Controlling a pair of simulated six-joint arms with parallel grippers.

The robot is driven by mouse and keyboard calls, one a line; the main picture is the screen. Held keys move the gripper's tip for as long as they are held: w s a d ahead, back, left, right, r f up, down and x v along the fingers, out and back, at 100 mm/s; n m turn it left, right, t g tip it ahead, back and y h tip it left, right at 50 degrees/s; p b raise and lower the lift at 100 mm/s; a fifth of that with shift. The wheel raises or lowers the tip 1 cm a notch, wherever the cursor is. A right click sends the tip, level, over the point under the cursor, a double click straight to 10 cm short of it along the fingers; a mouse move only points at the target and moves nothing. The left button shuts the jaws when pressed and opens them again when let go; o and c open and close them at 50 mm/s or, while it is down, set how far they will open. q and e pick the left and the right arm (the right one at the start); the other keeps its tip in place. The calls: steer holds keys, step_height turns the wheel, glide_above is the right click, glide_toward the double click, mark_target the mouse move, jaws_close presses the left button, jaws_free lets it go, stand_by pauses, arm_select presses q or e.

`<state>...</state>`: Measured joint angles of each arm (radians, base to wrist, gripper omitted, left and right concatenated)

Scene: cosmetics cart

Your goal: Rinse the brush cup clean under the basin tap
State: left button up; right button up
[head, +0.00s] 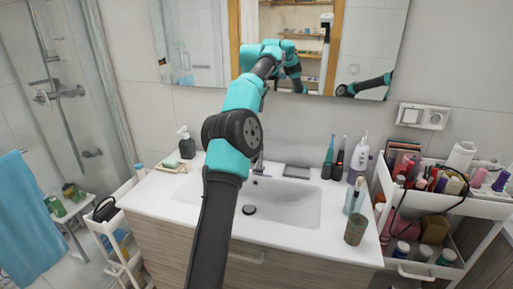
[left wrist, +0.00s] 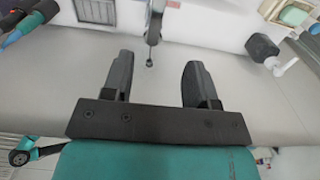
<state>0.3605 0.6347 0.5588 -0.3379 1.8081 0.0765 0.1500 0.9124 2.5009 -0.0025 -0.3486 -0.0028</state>
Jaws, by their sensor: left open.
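An olive-brown cup (head: 355,228), which looks like the brush cup, stands upright on the counter right of the basin. The white basin (head: 300,207) is set in the counter, with a dark drain stopper in it. The metal tap (head: 259,166) is partly covered by my arm; it also shows in the left wrist view (left wrist: 153,25). My left gripper (left wrist: 158,60) is open and empty, raised near the wall above the tap, far from the cup. Its fingers are not clear in the head view. My right gripper is not in view.
A soap dispenser (head: 186,143) stands left of the basin. Electric toothbrushes (head: 333,158) and a white-purple bottle (head: 358,160) stand at the back right. A tube (head: 353,196) stands just behind the cup. A full cosmetics cart (head: 470,205) is at the right. The mirror (head: 370,45) is behind my arm.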

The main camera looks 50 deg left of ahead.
arm_select(q)
steer(key=shift+f, duration=0.15)
step_height(320, 180, down, 17)
steer(key=shift+f, duration=0.1)
stand_by(0.9)
steer(key=shift+c, duration=0.5)
jaws_close()
